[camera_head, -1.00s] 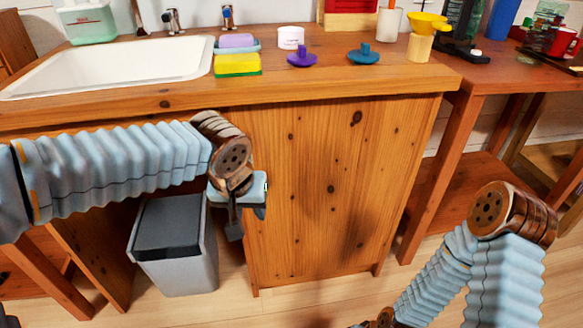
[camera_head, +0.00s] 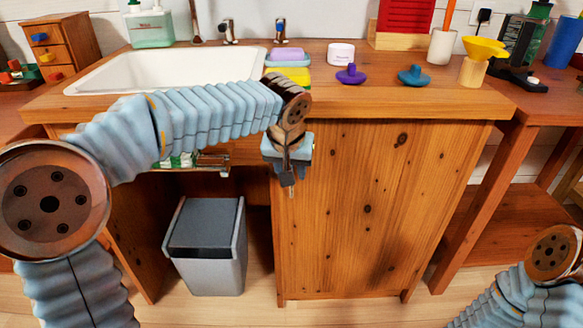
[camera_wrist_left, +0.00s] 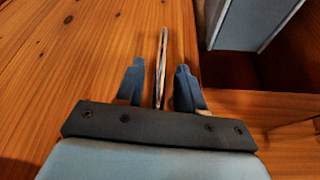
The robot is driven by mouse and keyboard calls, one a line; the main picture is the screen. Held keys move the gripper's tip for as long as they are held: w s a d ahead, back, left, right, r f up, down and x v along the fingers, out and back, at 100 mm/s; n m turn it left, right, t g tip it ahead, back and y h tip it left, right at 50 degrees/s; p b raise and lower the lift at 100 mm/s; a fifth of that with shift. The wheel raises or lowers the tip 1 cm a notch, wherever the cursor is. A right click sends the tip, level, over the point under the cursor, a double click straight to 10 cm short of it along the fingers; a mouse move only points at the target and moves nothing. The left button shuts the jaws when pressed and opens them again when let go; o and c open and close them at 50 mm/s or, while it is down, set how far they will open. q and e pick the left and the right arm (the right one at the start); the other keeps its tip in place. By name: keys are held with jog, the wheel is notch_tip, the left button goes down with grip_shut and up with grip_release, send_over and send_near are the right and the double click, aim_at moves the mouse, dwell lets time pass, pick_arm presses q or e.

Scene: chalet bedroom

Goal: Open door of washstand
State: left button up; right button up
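The wooden washstand (camera_head: 130,104) has a white basin in its top. Its plain, knotty door (camera_head: 375,215) on the right looks closed. My left gripper (camera_head: 287,178) is at the upper left edge of this door, pointing down. In the left wrist view its two dark fingers (camera_wrist_left: 160,90) stand apart. A thin metal handle (camera_wrist_left: 161,65) runs between them, with a visible gap on each side. The lower end of the handle (camera_head: 291,191) shows just below the gripper in the head view. My right gripper is out of view; only part of the right arm shows at the lower right.
A grey bin (camera_head: 207,245) stands in the open bay left of the door. Soap, a sponge, a jar (camera_head: 341,54) and stoppers are on the top. A side table (camera_head: 500,225) stands to the right. Some floor in front of the door is clear.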

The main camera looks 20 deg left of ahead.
pick_arm(q)
jog(key=shift+f, duration=0.1)
grip_shut()
dwell(0.4)
